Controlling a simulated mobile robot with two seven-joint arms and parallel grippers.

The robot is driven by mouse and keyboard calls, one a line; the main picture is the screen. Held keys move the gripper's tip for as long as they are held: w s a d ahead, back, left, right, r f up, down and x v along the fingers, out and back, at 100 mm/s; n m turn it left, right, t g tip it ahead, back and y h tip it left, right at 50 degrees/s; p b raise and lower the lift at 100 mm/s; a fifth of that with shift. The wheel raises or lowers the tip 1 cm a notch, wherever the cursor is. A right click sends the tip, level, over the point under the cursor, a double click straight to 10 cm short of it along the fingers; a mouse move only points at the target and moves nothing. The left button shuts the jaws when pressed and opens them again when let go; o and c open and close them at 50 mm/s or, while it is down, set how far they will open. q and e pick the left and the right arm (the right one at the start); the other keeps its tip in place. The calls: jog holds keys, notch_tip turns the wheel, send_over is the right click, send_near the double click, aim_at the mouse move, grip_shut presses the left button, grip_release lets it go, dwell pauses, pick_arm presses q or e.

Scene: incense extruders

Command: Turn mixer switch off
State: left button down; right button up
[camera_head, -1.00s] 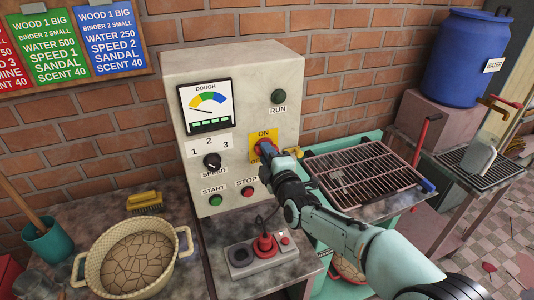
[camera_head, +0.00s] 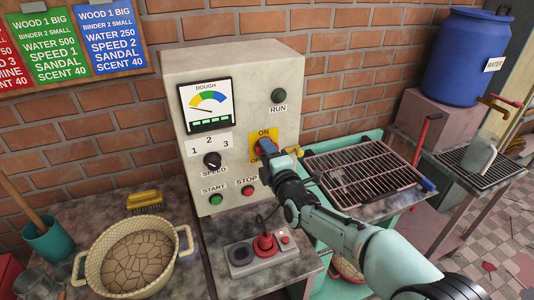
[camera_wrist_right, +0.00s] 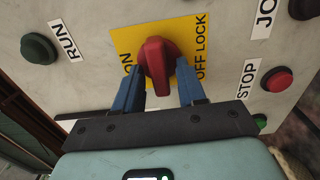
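The mixer switch is a red knob (camera_wrist_right: 157,62) on a yellow plate (camera_head: 259,135) with ON above and OFF below, on the front of the grey control box (camera_head: 232,75). In the right wrist view, OFF LOCK reads to the right of the knob and ON to its left. My right gripper (camera_wrist_right: 160,84) is at the switch, its two blue fingers apart on either side of the knob; exact finger contact is unclear. In the head view the gripper (camera_head: 267,150) hides most of the knob. My left gripper is not in view.
The box also carries a green RUN button (camera_head: 279,96), a speed knob (camera_head: 212,160), a green START button (camera_head: 216,199) and a red STOP button (camera_head: 248,190). A joystick box (camera_head: 240,256) stands below. A wire rack (camera_head: 362,175) lies right of the box, near my arm.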

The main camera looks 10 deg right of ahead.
jog(key=shift+s, duration=0.1)
jog(key=s+d, duration=0.2)
jog(key=s, duration=1.1)
jog(key=shift+d+b, duration=0.3)
